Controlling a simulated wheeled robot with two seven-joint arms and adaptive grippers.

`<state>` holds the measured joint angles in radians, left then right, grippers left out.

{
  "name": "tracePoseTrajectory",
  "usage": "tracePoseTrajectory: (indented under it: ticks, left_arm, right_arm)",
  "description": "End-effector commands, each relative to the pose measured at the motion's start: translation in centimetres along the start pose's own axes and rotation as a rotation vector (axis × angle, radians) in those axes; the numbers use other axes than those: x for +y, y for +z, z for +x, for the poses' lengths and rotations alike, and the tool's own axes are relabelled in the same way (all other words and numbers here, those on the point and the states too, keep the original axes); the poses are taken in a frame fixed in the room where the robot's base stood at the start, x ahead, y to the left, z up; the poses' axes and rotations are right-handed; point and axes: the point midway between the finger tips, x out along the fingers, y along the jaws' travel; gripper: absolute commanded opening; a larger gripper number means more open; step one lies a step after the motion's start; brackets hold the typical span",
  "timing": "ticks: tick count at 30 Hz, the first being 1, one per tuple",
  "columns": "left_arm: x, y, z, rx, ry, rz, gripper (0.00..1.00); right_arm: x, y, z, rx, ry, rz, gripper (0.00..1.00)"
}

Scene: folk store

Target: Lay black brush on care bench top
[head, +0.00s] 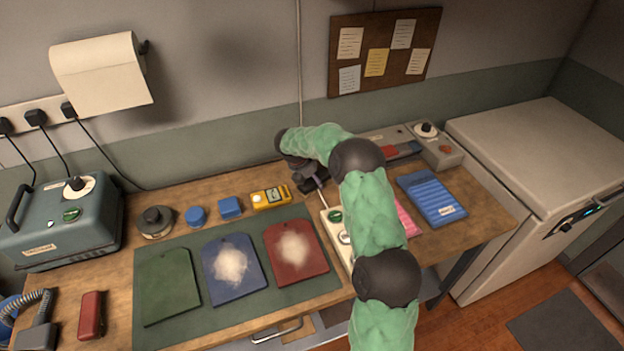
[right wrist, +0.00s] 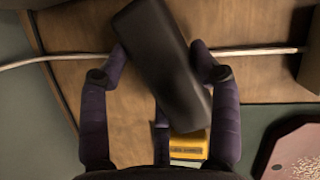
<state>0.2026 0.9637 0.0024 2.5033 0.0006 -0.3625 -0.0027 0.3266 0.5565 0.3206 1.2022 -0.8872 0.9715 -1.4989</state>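The black brush (right wrist: 165,65) shows in the right wrist view as a dark, tilted block between the fingers of my right gripper (right wrist: 162,58). The fingers press on its two sides. In the head view my right gripper (head: 312,182) is over the back of the wooden bench top (head: 180,193), close to the wall and beside the yellow meter (head: 271,198). The brush is hard to make out there, and its height above the wood cannot be told. My left gripper is out of view.
A green mat (head: 210,318) holds green, blue and red boards, two with pale fluff. A teal machine (head: 62,225) stands at left. A blue pad (head: 431,198) and grey control box (head: 440,150) are at right. My right arm partly covers a pale panel (head: 336,232).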

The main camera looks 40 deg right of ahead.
Motion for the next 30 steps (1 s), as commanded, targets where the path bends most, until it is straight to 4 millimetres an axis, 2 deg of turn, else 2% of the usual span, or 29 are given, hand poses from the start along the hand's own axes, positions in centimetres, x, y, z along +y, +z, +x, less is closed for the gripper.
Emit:
tracePoseTrajectory:
  ticks: [1, 2, 3, 12, 16, 20, 30]
  left_arm:
    - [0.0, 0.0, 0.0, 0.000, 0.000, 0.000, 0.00]
    - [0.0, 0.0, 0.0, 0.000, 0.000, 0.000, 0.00]
    - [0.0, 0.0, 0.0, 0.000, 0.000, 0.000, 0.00]
    - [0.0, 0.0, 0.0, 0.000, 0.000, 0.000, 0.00]
    - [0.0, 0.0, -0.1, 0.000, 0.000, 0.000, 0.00]
    - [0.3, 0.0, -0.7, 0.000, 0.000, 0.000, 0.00]
    - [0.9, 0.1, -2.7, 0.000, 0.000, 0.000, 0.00]
  right_arm:
    - [0.0, 0.0, 0.0, 0.000, 0.000, 0.000, 0.74]
    - [0.0, 0.0, 0.0, 0.000, 0.000, 0.000, 0.83]
    - [0.0, 0.0, 0.0, 0.000, 0.000, 0.000, 0.86]
    - [0.0, 0.0, 0.0, 0.000, 0.000, 0.000, 0.86]
    - [0.0, 0.2, -0.6, 0.000, 0.000, 0.000, 0.86]
    - [0.0, 0.2, -2.4, -0.001, 0.001, -0.001, 0.86]
    - [0.1, 0.2, -9.2, -0.001, 0.002, -0.001, 0.86]
